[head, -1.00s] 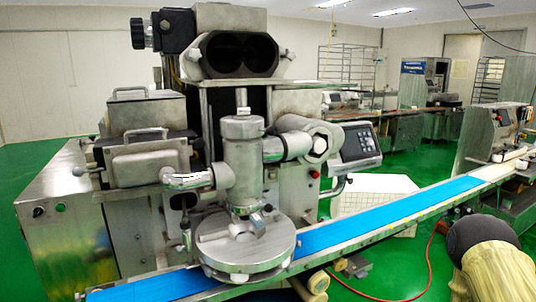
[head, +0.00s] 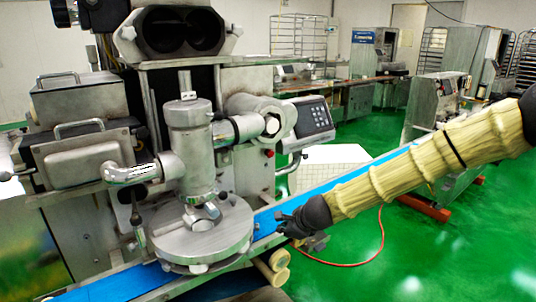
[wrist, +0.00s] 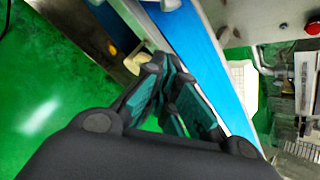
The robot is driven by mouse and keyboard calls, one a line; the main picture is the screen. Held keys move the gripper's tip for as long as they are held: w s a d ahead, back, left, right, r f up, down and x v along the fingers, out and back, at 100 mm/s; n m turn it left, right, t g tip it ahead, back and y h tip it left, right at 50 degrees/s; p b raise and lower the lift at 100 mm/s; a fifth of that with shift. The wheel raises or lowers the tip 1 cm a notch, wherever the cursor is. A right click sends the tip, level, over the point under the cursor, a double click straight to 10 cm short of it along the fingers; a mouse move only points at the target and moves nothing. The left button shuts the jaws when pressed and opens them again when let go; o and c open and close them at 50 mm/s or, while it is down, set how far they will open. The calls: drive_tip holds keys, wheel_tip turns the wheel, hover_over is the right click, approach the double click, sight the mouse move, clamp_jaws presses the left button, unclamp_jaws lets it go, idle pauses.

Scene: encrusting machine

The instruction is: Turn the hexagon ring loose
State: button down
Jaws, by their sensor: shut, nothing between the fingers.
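The hexagon ring (head: 268,118) is a large metal collar on the side pipe, right of the upright steel cylinder (head: 191,150) of the machine. It looks seated around the pipe end. My gripper (head: 286,226) is shut and empty, over the blue belt's near edge, below and slightly right of the ring and well apart from it. In the wrist view my gripper (wrist: 166,82) shows its dark fingers with teal pads close together. I cannot make out the ring in the wrist view.
The blue conveyor belt (head: 110,284) runs diagonally under the round steel disc (head: 203,236). A control panel (head: 308,118) stands right of the ring. A red hose (head: 340,262) lies on the green floor. Open floor lies at the lower right.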

drive_tip(key=w+r+m+t+y, duration=0.1)
drive_tip(key=w+r+m, duration=0.25)
drive_tip(key=r, duration=0.85)
drive_tip(key=w+r+m+t+y, duration=0.1)
drive_tip(key=w+r+m+t, duration=0.3)
drive_tip(key=r, duration=0.9)
drive_tip(key=w+a+f+n+g+p, duration=0.1)
drive_tip(key=w+a+p, duration=0.3)
drive_tip(key=w, duration=0.4)
drive_tip(key=shift+w+a+g+p, duration=0.15)
drive_tip(key=shift+a+g+p, duration=0.15)
drive_tip(key=shift+a+g, duration=0.45)
drive_tip(key=shift+a+y+p, duration=0.15)
drive_tip(key=shift+y+p, duration=0.15)
